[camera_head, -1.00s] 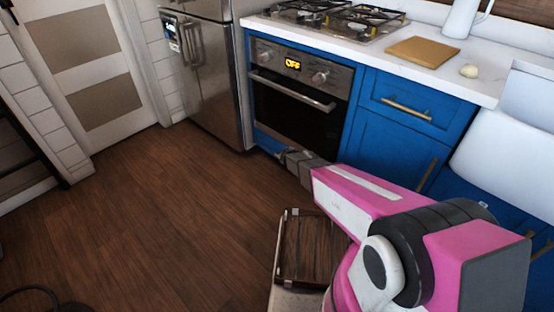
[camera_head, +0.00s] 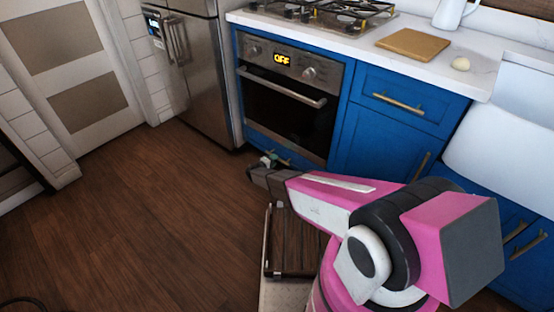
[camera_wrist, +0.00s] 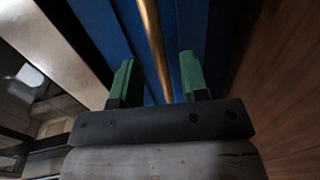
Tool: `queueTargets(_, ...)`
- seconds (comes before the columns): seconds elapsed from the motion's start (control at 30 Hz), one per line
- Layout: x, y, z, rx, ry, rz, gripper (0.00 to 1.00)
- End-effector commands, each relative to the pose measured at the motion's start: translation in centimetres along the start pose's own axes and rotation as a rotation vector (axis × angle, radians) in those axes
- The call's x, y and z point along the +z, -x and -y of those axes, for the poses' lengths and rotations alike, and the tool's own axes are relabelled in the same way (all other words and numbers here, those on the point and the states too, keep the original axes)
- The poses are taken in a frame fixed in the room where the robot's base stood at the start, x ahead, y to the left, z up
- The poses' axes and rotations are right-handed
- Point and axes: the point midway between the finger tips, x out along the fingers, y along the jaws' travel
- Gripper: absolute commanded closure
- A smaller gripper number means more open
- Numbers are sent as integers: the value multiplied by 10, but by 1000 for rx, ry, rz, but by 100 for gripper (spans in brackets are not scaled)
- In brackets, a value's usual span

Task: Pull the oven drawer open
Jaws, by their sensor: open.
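The oven drawer is the blue front (camera_head: 292,152) under the oven, in the head view. It looks flush with the cabinet, though my gripper and arm hide part of it. My gripper (camera_head: 267,160) is low in front of the drawer's left part. In the wrist view, my gripper (camera_wrist: 158,84) is open with two green fingers apart. A long brass handle (camera_wrist: 154,42) runs up the picture between the fingers, against the blue front (camera_wrist: 187,35). It touches neither finger that I can see. I cannot tell how deep it sits between them.
The oven (camera_head: 292,100) above has a bar handle and a lit display. A steel fridge (camera_head: 200,75) stands to the left. Blue cabinets (camera_head: 385,145) with brass handles are to the right.

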Motion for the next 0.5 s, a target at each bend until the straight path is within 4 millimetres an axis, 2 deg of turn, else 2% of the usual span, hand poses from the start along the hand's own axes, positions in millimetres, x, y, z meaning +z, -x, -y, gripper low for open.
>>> queueTargets(0.03, -1, -9, 1, 0, 0, 1, 59)
queueTargets(0.2, 0, -28, 0, 0, 0, 0, 59)
queueTargets(0.5, 0, -36, 0, 0, 0, 0, 59)
